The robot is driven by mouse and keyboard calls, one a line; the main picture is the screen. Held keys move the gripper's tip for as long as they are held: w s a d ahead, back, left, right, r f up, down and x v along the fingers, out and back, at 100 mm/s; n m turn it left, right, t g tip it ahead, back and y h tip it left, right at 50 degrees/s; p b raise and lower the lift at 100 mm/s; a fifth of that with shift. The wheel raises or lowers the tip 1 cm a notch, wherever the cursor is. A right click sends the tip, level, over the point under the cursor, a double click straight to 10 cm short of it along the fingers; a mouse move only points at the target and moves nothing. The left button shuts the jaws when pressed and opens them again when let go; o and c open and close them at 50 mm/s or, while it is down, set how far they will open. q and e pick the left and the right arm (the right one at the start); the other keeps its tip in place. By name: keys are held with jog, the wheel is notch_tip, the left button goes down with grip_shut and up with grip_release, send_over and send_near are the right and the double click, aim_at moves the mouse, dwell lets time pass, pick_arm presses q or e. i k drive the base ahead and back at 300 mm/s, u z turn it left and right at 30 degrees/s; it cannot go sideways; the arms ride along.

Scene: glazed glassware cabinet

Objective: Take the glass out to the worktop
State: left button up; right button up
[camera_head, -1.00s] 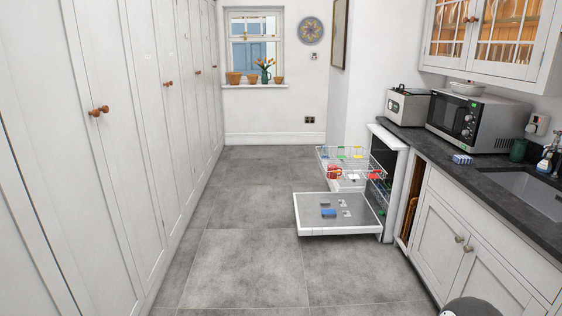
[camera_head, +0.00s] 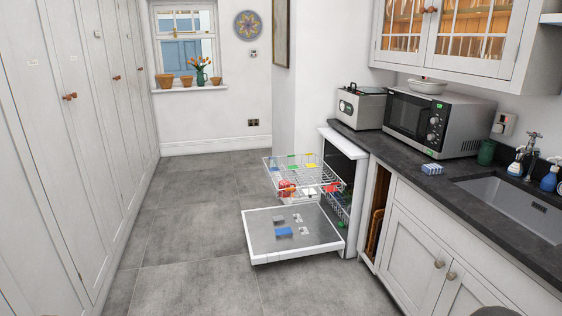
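The glazed wall cabinet (camera_head: 455,38) hangs at the upper right, with two glazed doors that look shut. Pale upright shapes show behind the panes on an orange-brown interior; I cannot make out a single glass among them. The dark worktop (camera_head: 412,190) runs below it along the right wall. Neither of my grippers is in view. A small dark rounded shape at the bottom right edge is too cropped to make out.
The dishwasher (camera_head: 257,250) stands open, its door down and upper rack (camera_head: 270,172) pulled out over the floor. A microwave (camera_head: 462,117), bread maker (camera_head: 368,106), sponge (camera_head: 432,169) and sink (camera_head: 520,210) occupy the worktop. Grey floor (camera_head: 190,225) is clear at left.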

aim_at(274, 166)
jog(key=z, duration=0.2)
jog(key=i, duration=2.85)
jog(key=u, duration=0.45)
jog(key=i, duration=0.9)
jog(key=u, duration=0.15)
